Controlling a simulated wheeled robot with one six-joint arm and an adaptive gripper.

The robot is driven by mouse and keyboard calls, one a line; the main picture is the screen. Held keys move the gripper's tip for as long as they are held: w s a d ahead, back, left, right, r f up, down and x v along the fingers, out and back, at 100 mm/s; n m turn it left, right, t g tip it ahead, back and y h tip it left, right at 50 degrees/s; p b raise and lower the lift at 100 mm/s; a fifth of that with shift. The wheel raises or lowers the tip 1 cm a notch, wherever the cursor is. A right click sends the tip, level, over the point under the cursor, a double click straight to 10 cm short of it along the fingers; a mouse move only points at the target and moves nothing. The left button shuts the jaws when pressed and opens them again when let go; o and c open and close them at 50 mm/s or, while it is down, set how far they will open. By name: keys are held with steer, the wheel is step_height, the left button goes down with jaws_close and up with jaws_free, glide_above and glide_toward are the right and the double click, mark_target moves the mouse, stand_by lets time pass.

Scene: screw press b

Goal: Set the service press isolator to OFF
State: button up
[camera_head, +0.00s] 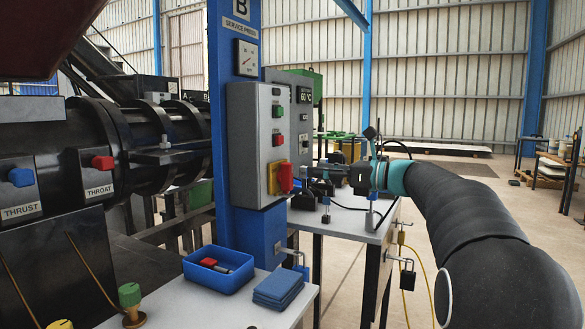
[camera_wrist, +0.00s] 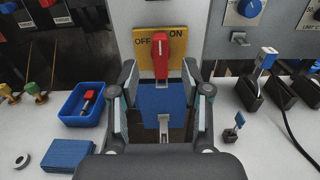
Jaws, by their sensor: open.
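The service press isolator is a red rotary handle (camera_head: 286,177) on a yellow plate, low on the grey control box (camera_head: 247,150) of the blue column. In the wrist view the red handle (camera_wrist: 161,66) stands roughly upright between the OFF mark at left and the ON mark at right. I cannot tell exactly which mark it points to. My gripper (camera_head: 312,173) is just right of the handle in the head view. In the wrist view my gripper (camera_wrist: 160,82) is open and empty, with its fingers spread either side of the handle's lower part. I see no contact.
A blue tray (camera_head: 219,285) with a red-handled item and folded blue cloths (camera_head: 279,288) lie on the bench below. A padlock (camera_head: 407,277) hangs by the right table. Green and yellow knobs (camera_wrist: 30,88) stand at left, small blue-topped fixtures (camera_wrist: 262,62) at right.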

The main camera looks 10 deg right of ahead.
mark_target(292, 167)
steer(key=x, duration=0.7)
steer(key=shift+w+a, duration=0.25)
steer(key=shift+a, duration=0.05)
jaws_close()
